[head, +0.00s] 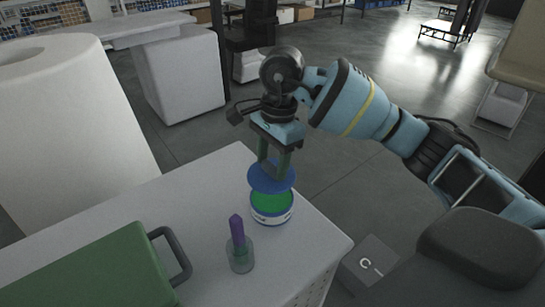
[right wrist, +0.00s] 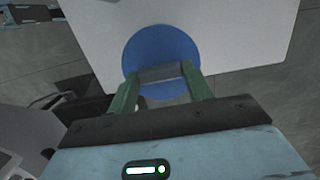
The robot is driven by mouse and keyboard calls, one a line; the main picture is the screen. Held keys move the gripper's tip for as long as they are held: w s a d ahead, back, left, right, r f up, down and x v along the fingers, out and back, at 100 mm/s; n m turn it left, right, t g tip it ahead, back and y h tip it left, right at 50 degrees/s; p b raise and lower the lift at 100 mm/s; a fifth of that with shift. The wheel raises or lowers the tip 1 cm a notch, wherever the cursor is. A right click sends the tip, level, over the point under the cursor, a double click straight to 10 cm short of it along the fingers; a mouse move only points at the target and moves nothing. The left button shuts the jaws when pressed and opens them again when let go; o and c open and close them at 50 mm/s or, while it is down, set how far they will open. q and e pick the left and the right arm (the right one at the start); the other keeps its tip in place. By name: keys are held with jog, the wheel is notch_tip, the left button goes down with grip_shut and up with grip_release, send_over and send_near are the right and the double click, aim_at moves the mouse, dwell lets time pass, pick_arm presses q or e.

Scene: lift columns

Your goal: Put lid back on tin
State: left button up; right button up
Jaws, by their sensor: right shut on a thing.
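The tin (head: 272,213) stands upright on the white table, white with a blue rim, its green inside showing at the open top. The blue round lid (head: 259,182) is held by my right gripper (head: 271,168) just above the tin, over its back part and slightly tilted. The lid also shows in the right wrist view (right wrist: 160,52), where my right gripper (right wrist: 162,74) is shut on a grey grip piece on it. The tin is hidden behind the lid in that view. My left gripper is not in either view.
The white table (head: 200,185) also carries a glass jar (head: 240,258) with a purple stick in it and a green case (head: 95,272) with a grey handle at the front left. A large white roll (head: 75,130) stands at left. The table's right edge lies close to the tin.

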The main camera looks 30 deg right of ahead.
aim_at(273, 178)
jog(key=shift+f+b, duration=0.55)
jog(key=shift+f, duration=0.8)
jog(key=shift+f+b, duration=0.6)
jog(key=shift+f, duration=0.75)
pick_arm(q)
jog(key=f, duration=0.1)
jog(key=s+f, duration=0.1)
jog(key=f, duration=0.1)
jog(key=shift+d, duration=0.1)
pick_arm(e)
jog(key=shift+f, duration=0.35)
jog(key=shift+f, duration=0.15)
jog(key=o, duration=1.5)
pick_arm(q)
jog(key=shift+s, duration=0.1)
